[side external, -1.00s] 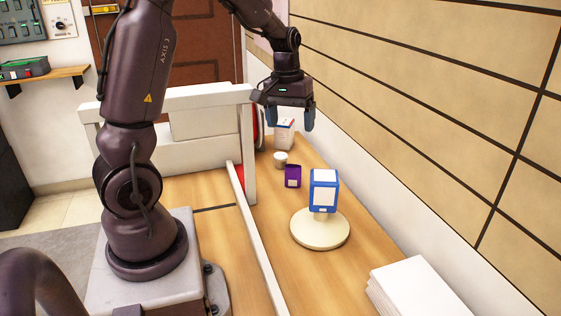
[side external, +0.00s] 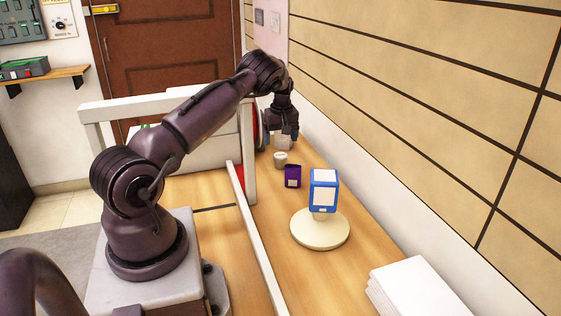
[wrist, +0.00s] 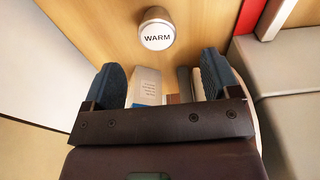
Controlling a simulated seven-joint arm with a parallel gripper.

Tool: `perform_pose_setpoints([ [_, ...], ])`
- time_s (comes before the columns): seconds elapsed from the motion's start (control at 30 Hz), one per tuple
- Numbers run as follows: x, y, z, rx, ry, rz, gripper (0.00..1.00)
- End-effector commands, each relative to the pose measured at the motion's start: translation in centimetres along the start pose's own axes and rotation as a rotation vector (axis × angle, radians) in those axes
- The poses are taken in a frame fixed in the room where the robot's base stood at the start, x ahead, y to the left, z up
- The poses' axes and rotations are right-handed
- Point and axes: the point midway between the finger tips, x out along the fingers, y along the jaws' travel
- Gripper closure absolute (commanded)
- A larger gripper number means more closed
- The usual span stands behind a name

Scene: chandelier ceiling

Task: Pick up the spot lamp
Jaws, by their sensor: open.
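A small short cylinder with a metallic rim and a white face reading "WARM" (wrist: 157,36) stands on the wooden surface and looks like the spot lamp. In the side view the small pale cylinder (side external: 281,158) sits just below my gripper (side external: 281,138). My gripper, also in the wrist view (wrist: 161,62), is open and pointed down, with nothing held. The lamp lies ahead of the fingertips in the wrist view, apart from them. A pale box with small text (wrist: 147,85) shows between the fingers, partly hidden by the gripper body.
A purple box (side external: 293,176) stands close to the lamp on the near side. A blue box (side external: 323,190) stands on a round cream base (side external: 320,232). A white stack (side external: 418,287) is at front right. The wall (side external: 430,110) runs along the right, a white rail (side external: 256,240) along the left.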

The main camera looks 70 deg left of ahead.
Motion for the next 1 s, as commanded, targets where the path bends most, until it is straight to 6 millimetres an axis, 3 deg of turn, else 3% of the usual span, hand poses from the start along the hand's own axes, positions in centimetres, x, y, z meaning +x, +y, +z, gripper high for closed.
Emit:
perform_pose_setpoints([
  [0.1,2.2,-0.1,0.0,0.001,0.0,-0.003,0.18],
  [0.37,4.2,0.0,-0.1,0.002,0.0,-0.001,0.18],
  [0.63,8.0,0.4,-0.2,0.004,0.001,-0.001,0.18],
  [0.97,8.8,0.4,-0.2,0.003,0.001,0.002,0.18],
  [1.0,8.8,0.4,-0.2,0.003,0.001,0.002,0.22],
])
